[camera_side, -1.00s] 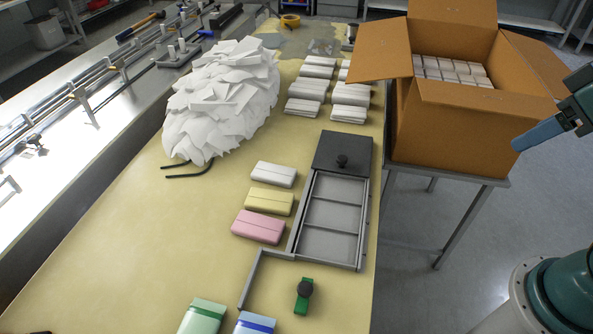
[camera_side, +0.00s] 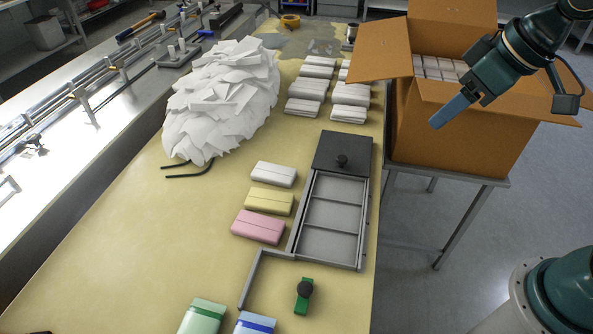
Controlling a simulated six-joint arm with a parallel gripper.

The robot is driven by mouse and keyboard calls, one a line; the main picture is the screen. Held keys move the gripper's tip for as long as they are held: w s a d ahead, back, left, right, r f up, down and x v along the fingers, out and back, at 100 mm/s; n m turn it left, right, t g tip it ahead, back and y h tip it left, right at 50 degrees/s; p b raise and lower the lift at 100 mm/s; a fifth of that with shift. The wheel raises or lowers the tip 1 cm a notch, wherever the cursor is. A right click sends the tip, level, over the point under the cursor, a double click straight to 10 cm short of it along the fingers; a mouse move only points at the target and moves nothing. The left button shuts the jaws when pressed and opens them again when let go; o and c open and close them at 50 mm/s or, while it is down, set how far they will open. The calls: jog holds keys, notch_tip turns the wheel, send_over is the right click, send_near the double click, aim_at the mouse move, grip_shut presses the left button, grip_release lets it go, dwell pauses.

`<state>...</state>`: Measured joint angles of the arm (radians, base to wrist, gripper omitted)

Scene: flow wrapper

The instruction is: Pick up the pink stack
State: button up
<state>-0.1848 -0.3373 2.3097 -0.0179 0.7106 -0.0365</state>
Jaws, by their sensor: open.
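The pink stack (camera_side: 258,227) lies flat on the yellow table, nearest the front in a short row. The yellow stack (camera_side: 269,201) and the white stack (camera_side: 274,174) lie just behind it. My gripper (camera_side: 438,122) is in the air at the upper right, in front of the cardboard box and well apart from the pink stack. It is open and empty; its blue fingers overlap from this side, so the gap between them is hidden.
A grey compartment tray (camera_side: 365,225) with a black lid (camera_side: 342,153) stands right of the stacks. A cardboard box (camera_side: 455,130) stands beyond the table's right edge. A pile of white sheets (camera_side: 222,100) lies behind. Green (camera_side: 203,316) and blue (camera_side: 255,323) packs lie in front.

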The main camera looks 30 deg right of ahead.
jog(key=w+a+f+n, duration=0.1)
jog(key=w+a+f, duration=0.3)
jog(key=a+f, duration=0.2)
jog(key=w+a+f+n+g+y, duration=0.1)
jog(key=w+a+f+n, duration=0.1)
jog(key=w+a+f, duration=0.3)
jog(key=w+a+f+n+y, duration=0.1)
jog(key=w+a+f+n, duration=0.1)
jog(key=w+a+f, duration=0.2)
jog(key=a+f, duration=0.3)
jog(key=a, duration=0.4)
jog(key=shift+w+a+g, duration=0.15)
jog(key=shift+a+g, duration=0.15)
jog(key=shift+a, duration=0.05)
send_over(260, 225)
jog(key=s+d, duration=0.2)
jog(key=shift+a+f, duration=0.15)
jog(key=shift+f, duration=1.8)
jog(key=shift+a+f, duration=0.1)
jog(key=shift+f, duration=1.85)
jog(key=shift+x, duration=2.6)
jog(key=shift+d, duration=0.1)
